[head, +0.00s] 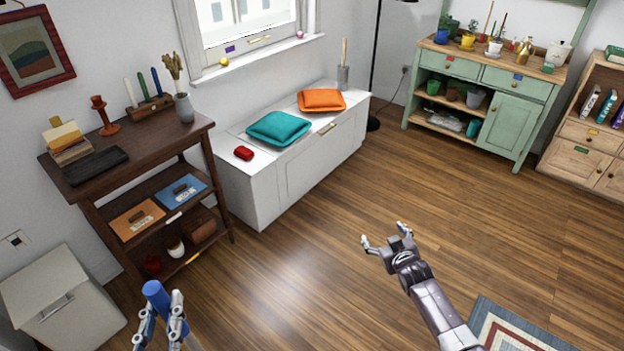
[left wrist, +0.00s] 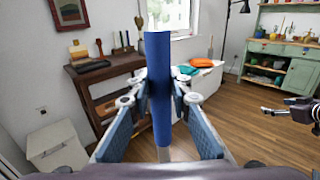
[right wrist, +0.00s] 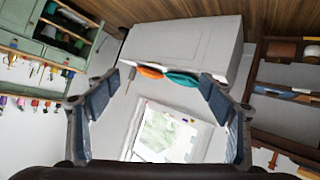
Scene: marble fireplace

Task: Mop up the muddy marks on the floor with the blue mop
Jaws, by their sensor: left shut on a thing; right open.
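My left gripper (head: 160,312) is at the bottom left of the head view, shut on the blue handle of the mop (head: 155,292). In the left wrist view the blue handle (left wrist: 160,85) stands upright between the fingers, with a grey shaft at its lower end. The mop's head is out of view. My right gripper (head: 387,240) is open and empty over the bare wood floor (head: 320,240); it also shows open in the right wrist view (right wrist: 157,88). No muddy marks can be made out on the visible floor.
A dark wood shelf (head: 135,158) and a white cabinet (head: 60,300) stand at the left. A white bench (head: 290,180) with cushions is under the window. A green cupboard (head: 510,125) stands at the back right. A rug (head: 510,330) lies at the bottom right. The middle floor is clear.

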